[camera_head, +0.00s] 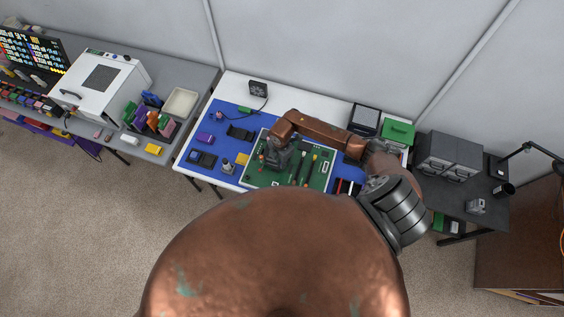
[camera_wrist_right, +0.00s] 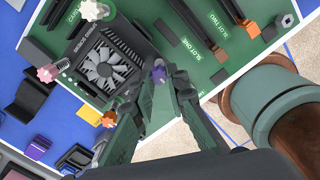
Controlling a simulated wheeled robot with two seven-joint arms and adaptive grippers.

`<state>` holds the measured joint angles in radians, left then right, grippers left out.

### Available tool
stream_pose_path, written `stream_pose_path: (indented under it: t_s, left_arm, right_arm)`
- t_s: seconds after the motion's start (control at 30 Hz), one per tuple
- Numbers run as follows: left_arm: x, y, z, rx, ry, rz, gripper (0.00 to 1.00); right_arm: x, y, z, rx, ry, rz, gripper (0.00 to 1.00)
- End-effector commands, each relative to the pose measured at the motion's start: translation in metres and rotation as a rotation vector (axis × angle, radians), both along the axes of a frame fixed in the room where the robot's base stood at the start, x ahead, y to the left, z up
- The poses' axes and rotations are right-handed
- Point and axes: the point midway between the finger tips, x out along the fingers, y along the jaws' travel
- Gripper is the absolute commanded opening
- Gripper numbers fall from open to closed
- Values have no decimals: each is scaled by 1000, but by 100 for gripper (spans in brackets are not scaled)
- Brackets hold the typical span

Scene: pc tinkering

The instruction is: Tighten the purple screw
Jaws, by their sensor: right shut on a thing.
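The purple screw (camera_wrist_right: 159,73) shows in the right wrist view at the edge of the green motherboard (camera_wrist_right: 215,72), near the fan. My right gripper (camera_wrist_right: 162,92) is shut on it, with the fingertips around its head. The screw's shaft and hole are hidden, so I cannot tell how deep it sits. In the head view my right gripper (camera_head: 277,160) is low over the left part of the motherboard (camera_head: 318,180). The screw cannot be made out there. My left gripper is not in view.
An orange screw (camera_wrist_right: 108,120) and a pink screw (camera_wrist_right: 47,73) stand beside the fan (camera_wrist_right: 105,66). Slots with dark and orange parts lie to the right.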

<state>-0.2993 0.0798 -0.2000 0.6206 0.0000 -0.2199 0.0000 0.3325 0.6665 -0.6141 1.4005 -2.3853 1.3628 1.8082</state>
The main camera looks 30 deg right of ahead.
Motion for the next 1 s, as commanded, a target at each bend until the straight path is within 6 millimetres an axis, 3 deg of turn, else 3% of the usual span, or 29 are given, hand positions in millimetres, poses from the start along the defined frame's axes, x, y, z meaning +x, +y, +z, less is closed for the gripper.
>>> stream_pose_path:
  t_s: [0.07, 0.1, 0.3, 0.63, 1.0]
  left_arm:
    - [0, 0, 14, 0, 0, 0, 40]
    - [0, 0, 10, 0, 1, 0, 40]
    - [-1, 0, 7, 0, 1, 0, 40]
    - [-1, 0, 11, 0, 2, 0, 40]
    - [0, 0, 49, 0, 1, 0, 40]
  right_arm:
    - [-1, -1, 4, -2, 5, -112, 0]
    - [0, -1, 2, -2, 1, -114, 16]
    - [0, -1, -1, -3, 1, -107, 28]
    - [0, -1, 4, -2, 0, -105, 28]
    - [1, -1, 46, -3, 0, -104, 28]
